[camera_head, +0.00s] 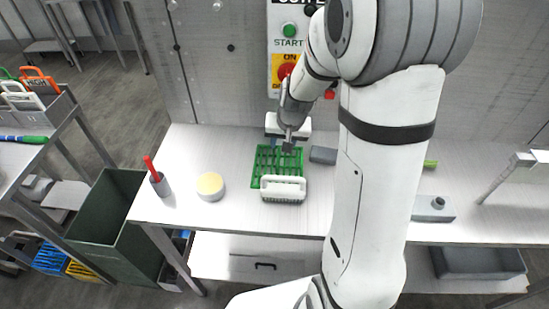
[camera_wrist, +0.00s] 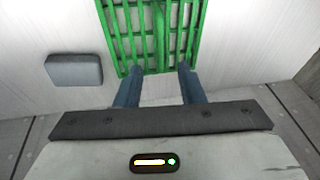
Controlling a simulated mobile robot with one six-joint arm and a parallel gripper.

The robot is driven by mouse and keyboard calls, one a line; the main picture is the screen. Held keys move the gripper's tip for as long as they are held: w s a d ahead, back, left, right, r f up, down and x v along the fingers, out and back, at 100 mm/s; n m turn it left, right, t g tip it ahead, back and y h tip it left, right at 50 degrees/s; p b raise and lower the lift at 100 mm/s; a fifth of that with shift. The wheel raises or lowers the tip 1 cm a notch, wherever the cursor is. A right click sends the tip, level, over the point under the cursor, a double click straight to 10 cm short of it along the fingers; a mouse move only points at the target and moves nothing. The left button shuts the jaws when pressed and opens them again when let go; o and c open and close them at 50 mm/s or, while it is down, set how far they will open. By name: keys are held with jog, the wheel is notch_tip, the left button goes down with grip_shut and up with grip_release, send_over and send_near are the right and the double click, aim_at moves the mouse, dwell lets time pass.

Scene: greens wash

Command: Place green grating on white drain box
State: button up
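The green grating (camera_head: 263,161) is on the white bench, behind the white drain box (camera_head: 283,190) in the head view. The box hides part of the grating's near end, and I cannot tell whether they touch. My gripper (camera_head: 281,146) is at the grating's far end. In the wrist view, its two blue fingers (camera_wrist: 160,76) stand apart at the edge of the grating (camera_wrist: 124,36). A middle bar of the grating runs toward the gap between them. I cannot tell whether the fingertips touch the grating. The box does not show in the wrist view.
A round yellow-topped tub (camera_head: 210,186) and a grey cup with a red handle (camera_head: 159,183) stand at left. The bench between tub and grating is clear.

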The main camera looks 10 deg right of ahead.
aim_at(278, 155)
jog(key=x, duration=0.7)
jog(key=shift+s+a+f, duration=0.2)
jog(key=shift+c, duration=0.2)
grip_shut()
